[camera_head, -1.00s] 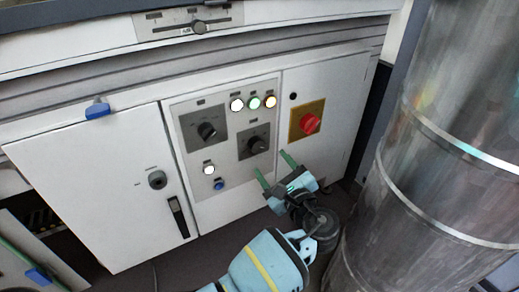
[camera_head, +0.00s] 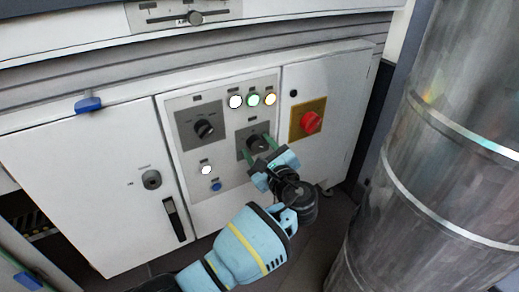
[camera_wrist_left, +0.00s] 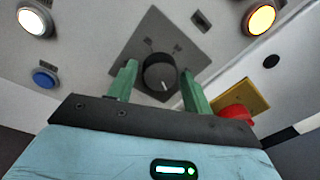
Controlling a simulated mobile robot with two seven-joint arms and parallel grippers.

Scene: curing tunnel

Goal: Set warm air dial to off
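Two dark dials on grey plates sit on the white control panel. The lower dial (camera_head: 258,143) is right in front of my left gripper (camera_head: 257,149). In the left wrist view, this dial (camera_wrist_left: 159,71) has a white pointer line and lies between the two green fingers of the gripper (camera_wrist_left: 156,80). The fingers are open, with a gap visible on both sides of the knob. The dial's labels are too small to read. The upper dial (camera_head: 204,129) is up and left of it. I cannot tell which dial is for warm air. My right gripper is not in view.
A red knob (camera_head: 311,122) on a yellow plate is right of the dial. White, green and orange lamps (camera_head: 253,100) are above. A white lamp (camera_head: 206,169) and blue button (camera_head: 216,185) are lower left. A large metal cylinder (camera_head: 440,170) stands at right.

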